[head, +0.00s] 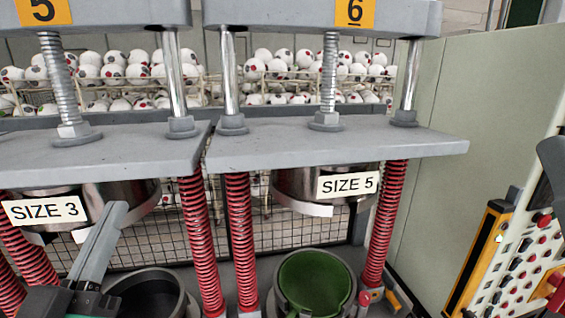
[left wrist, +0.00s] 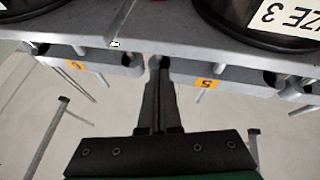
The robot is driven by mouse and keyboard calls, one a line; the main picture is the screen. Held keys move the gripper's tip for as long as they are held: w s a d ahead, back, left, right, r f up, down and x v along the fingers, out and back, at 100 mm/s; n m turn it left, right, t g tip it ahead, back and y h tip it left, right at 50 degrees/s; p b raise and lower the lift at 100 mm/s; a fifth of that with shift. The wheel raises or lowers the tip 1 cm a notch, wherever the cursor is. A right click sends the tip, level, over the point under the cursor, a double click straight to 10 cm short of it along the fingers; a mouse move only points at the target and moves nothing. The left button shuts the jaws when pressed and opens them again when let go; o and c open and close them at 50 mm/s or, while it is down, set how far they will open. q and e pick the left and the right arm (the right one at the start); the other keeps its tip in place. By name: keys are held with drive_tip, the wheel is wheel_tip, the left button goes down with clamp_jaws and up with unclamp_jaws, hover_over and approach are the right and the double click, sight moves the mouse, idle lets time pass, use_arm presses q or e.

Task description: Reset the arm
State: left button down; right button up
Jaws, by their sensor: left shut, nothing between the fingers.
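My left gripper (head: 115,210) is at the lower left of the head view, in front of the press labelled SIZE 3 (head: 100,150). Its grey fingers are together and hold nothing, pointing up and to the right. In the left wrist view the closed fingers (left wrist: 157,65) reach towards the press frame, which appears upside down. No gap shows between them. I cannot tell whether the fingertips touch the press.
The SIZE 5 press (head: 330,150) stands to the right, with red springs (head: 388,215). A green lower mould (head: 315,283) and a dark one (head: 150,297) sit below. A button panel (head: 515,260) is at the right. Shelved balls (head: 300,75) fill the back.

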use_arm(q)
drive_tip(key=s+d+r+m+t+h, duration=0.35)
drive_tip(key=s+d+r, duration=0.25)
drive_tip(key=s+r, duration=0.5)
wheel_tip(320, 180, up, 16)
drive_tip(key=w+p, duration=0.1)
drive_tip(key=p, duration=1.4)
drive_tip(key=shift+a+r+n+p, duration=0.2)
drive_tip(key=shift+r+n+p, duration=0.05)
drive_tip(key=shift+n+p, duration=0.2)
drive_tip(key=shift+w, duration=0.1)
